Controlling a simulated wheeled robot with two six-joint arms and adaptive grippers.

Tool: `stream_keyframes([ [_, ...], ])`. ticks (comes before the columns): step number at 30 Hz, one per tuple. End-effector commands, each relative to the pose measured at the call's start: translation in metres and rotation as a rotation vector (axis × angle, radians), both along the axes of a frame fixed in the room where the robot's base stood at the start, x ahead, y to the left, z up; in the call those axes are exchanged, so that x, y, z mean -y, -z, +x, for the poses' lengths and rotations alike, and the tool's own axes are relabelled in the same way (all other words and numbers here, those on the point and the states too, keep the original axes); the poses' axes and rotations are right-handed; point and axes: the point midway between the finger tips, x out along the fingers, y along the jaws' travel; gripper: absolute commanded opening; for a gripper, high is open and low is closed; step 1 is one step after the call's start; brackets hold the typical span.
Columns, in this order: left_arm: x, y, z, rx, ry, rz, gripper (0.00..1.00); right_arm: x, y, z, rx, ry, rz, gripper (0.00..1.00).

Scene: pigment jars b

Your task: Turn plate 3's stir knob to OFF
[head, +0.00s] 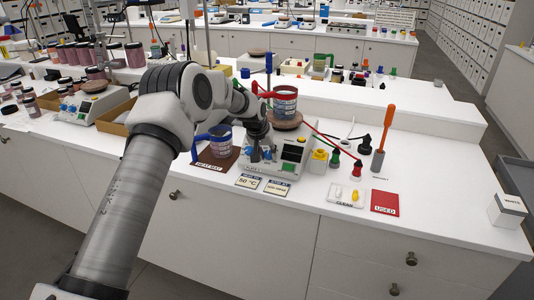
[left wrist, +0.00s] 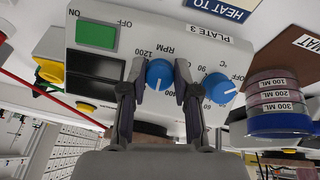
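Plate 3 (head: 296,141) is a pale hot plate on the white bench; its panel (left wrist: 130,47) appears upside down in the left wrist view. The stir knob (left wrist: 160,74) is blue, under the RPM scale. The blue heat knob (left wrist: 219,87) with the °C scale is to its right. My left gripper (left wrist: 160,68) has one finger on each side of the stir knob, with narrow gaps seeming to show, so it looks open around the knob. My right gripper is out of view.
A banded beaker (head: 285,104) stands on plate 3's top. Another beaker (head: 220,143) stands on the brown mat (head: 218,160) to the left. Cards (head: 277,187) lie in front.

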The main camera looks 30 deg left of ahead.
Motion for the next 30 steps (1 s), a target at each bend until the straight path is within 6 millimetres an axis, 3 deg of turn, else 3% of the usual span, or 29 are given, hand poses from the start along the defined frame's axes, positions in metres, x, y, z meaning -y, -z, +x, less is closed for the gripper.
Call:
stream_keyframes([
  [14,0.000,0.000,0.000,0.011,-0.047,-0.048,0.00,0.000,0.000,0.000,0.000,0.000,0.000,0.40],
  [30,-0.001,0.003,0.000,0.084,-0.349,-0.349,0.00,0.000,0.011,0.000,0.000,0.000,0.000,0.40],
])
